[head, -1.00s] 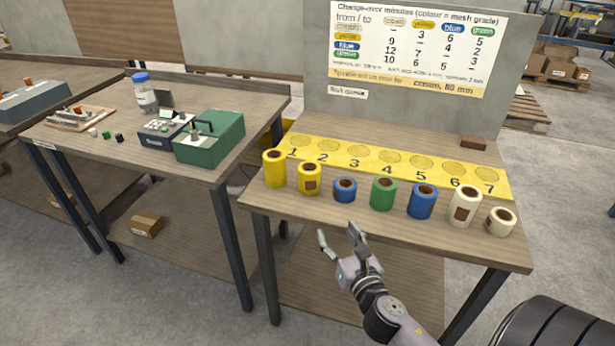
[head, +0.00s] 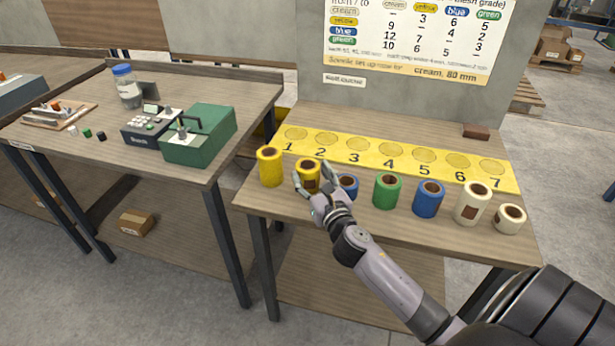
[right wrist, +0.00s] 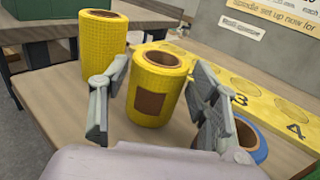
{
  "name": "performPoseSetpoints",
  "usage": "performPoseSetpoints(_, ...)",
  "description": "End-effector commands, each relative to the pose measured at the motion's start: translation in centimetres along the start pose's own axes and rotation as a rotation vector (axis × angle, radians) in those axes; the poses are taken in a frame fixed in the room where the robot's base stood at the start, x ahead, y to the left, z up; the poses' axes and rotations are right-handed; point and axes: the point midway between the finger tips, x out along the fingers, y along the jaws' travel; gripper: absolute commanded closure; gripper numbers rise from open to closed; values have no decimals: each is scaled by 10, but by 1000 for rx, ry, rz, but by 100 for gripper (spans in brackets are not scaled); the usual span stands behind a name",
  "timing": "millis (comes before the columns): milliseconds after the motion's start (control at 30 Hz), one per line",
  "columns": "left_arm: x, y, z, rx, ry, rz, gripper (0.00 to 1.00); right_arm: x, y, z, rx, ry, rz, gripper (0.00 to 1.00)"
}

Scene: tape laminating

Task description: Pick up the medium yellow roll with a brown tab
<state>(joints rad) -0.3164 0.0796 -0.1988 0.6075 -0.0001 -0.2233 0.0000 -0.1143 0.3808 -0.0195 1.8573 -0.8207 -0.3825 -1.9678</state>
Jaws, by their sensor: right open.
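The medium yellow roll with a brown tab (head: 307,174) stands upright near the front edge of the right table. In the right wrist view the yellow roll (right wrist: 157,88) shows its square brown tab facing me, between my open fingers but a little ahead of them. My right gripper (head: 317,192) is open and empty, close in front of this roll; its fingers (right wrist: 155,108) are on either side in the wrist view. I cannot see any contact. My left gripper is not in view.
A taller yellow roll (head: 270,166) stands close on the left. A short blue roll (head: 348,184) stands close on the right, partly hidden by my gripper. Green, blue and cream rolls continue rightward. A yellow numbered strip (head: 337,151) lies behind them.

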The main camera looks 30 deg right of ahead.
Motion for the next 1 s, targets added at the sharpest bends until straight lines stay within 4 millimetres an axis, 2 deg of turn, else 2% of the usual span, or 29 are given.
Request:
performPoseSetpoints(233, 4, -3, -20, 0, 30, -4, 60, 19, 0, 0, 0, -1, 0, 44)
performPoseSetpoints(333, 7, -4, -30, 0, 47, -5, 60, 34, 0, 0, 2, -3, 0, 44)
performPoseSetpoints(500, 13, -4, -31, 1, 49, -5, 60, 60, 0, -1, 0, -2, 0, 44)
performPoseSetpoints(600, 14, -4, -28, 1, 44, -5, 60, 67, 0, 0, 0, -1, 1, 44)
performPoseSetpoints(867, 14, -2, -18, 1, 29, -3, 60, 69, 0, 0, 0, 0, 0, 44)
performPoseSetpoints(1000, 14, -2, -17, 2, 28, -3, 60, 68, 0, 0, 0, 0, 0, 54)
